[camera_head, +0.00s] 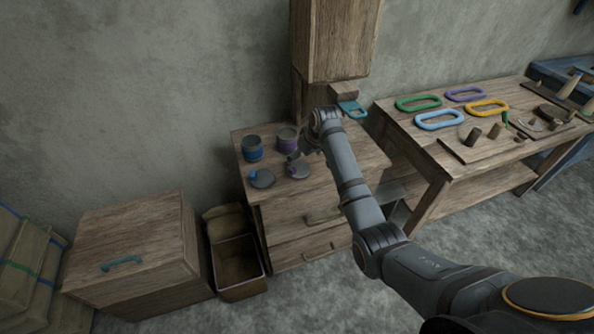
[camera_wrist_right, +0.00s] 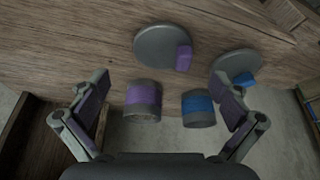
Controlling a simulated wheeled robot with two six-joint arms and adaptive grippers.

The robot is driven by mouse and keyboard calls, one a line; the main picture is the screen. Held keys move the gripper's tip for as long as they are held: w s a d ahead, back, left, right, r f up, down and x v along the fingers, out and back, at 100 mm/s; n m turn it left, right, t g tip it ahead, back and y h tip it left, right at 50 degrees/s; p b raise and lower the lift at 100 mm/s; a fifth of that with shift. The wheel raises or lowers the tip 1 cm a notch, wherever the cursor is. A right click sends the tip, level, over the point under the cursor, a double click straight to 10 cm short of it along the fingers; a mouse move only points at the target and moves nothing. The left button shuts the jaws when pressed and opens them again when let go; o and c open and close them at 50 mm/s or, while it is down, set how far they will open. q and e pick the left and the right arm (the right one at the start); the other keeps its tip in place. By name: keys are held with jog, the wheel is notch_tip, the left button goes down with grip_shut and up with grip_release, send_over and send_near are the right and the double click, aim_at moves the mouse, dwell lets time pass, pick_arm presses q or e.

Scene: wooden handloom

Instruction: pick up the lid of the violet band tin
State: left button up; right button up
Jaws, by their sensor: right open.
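The violet band tin (camera_head: 288,140) stands upright and open on the small wooden cabinet; it also shows in the right wrist view (camera_wrist_right: 144,98). Its round grey lid (camera_wrist_right: 156,47), with a violet knob (camera_wrist_right: 184,58), lies flat on the cabinet top. In the head view the lid (camera_head: 297,169) is partly covered by my right gripper (camera_head: 303,156). In the right wrist view my right gripper (camera_wrist_right: 161,82) is open and empty. The lid appears beyond its fingertips, with no finger around it. My left gripper is not in view.
The blue band tin (camera_head: 252,150) and its blue-knobbed lid (camera_head: 262,179) are close beside. In the right wrist view, one finger overlaps the blue-knobbed lid (camera_wrist_right: 228,64). A wooden post and cupboard (camera_head: 330,45) rise behind the cabinet. A workbench (camera_head: 455,165) stands right.

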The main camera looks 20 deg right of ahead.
aim_at(297, 168)
jog(key=x, duration=0.5)
jog(key=shift+a+f, duration=0.1)
jog(key=shift+a, duration=0.1)
jog(key=shift+c, duration=1.3)
jog(key=c, duration=0.8)
